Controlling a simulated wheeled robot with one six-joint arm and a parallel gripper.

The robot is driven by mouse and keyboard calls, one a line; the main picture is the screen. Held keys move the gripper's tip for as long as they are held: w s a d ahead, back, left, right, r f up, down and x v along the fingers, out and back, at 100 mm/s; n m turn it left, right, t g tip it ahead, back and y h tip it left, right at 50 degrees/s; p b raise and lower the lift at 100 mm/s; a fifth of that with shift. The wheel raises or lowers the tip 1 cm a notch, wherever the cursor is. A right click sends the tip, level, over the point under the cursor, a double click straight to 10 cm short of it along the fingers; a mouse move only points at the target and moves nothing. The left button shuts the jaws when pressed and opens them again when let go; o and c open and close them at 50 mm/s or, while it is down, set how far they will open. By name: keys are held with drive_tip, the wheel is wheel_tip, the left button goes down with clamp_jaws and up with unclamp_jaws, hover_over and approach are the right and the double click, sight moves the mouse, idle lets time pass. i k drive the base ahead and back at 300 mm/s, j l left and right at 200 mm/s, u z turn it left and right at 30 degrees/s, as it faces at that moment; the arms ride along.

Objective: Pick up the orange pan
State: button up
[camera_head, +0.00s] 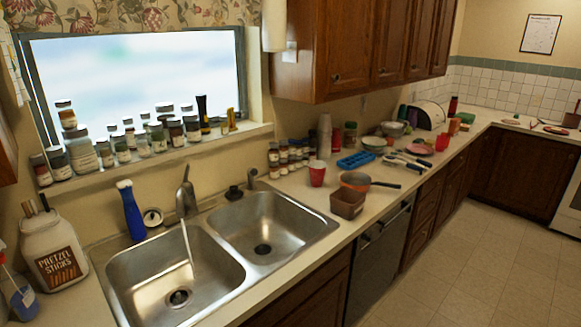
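The orange pan (355,181) sits on the counter to the right of the double sink. Its dark handle (386,185) points right, toward the counter's front edge. A brown square container (347,203) stands just in front of the pan and hides part of its near side. A red cup (317,173) stands close to the pan's left. My gripper is not in view.
The double sink (203,262) fills the near counter, with water running from its faucet (186,192). Spice jars (283,158), a blue tray (355,161) and bowls (374,143) crowd the counter behind the pan. The tiled floor (470,250) at right is clear.

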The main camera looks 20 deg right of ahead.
sight(361, 182)
drive_tip(key=i+l+z, duration=0.25)
drive_tip(key=i+l, duration=0.25)
drive_tip(key=i+l+z, duration=0.3)
drive_tip(key=i+l, duration=0.25)
drive_tip(key=i+l+z, duration=0.25)
drive_tip(key=i, duration=0.35)
drive_tip(key=k+l, duration=0.05)
